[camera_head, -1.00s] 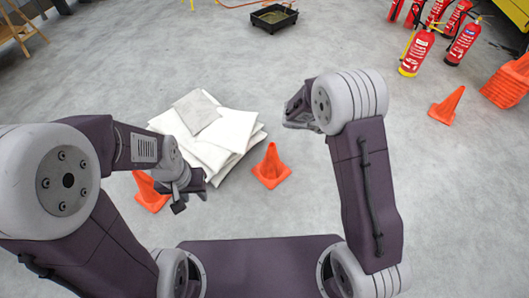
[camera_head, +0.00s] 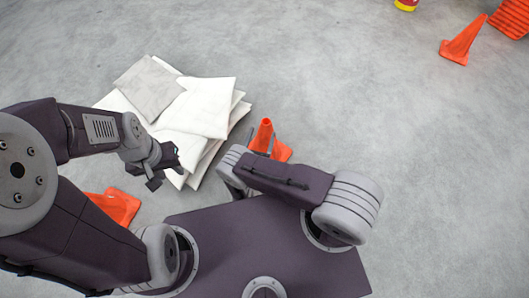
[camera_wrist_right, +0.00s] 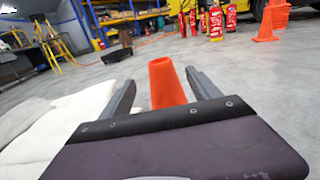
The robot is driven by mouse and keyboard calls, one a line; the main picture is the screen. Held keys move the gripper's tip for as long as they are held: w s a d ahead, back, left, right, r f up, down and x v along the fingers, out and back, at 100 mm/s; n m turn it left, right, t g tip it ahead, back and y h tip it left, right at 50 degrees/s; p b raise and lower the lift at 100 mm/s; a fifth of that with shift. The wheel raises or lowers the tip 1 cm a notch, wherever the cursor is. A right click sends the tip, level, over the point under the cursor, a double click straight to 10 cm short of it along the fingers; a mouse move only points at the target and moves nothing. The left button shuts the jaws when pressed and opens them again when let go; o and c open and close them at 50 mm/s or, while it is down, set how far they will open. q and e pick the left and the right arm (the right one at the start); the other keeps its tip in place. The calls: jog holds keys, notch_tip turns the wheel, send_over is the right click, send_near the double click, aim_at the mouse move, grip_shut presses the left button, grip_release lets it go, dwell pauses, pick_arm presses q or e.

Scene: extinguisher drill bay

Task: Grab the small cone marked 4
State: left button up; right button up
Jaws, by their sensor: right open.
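A small orange cone (camera_head: 265,136) stands upright on the floor by the right edge of the white sheets, partly hidden by my right arm. In the right wrist view the cone (camera_wrist_right: 166,84) stands between the two fingers of my right gripper (camera_wrist_right: 160,78), which is open, with gaps on both sides. No number is legible on it. Another orange cone (camera_head: 118,207) is at the lower left, partly covered by my left arm.
A stack of white sheets (camera_head: 207,105) with a grey one on top lies left of the nearer cone. Another cone (camera_head: 463,41) and stacked cones (camera_head: 512,18) are at the far upper right. Red extinguishers (camera_wrist_right: 215,22) stand in the background. The floor to the right is clear.

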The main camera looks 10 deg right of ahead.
aim_at(267, 120)
jog(key=shift+a+f, duration=0.1)
jog(key=shift+a, duration=0.05)
jog(key=b+x, duration=0.1)
jog(key=x, duration=0.2)
jog(key=shift+w, duration=0.15)
jog(key=shift+w+d, duration=0.3)
jog(key=shift+w, duration=0.05)
jog(key=b+x, duration=0.1)
jog(key=x, duration=0.1)
jog(key=b+x, duration=0.2)
jog(key=x, duration=0.1)
jog(key=shift+s+d+f, duration=0.1)
jog(key=shift+s+d, duration=0.1)
jog(key=shift+w, duration=0.1)
jog(key=shift+r, duration=0.2)
grip_shut()
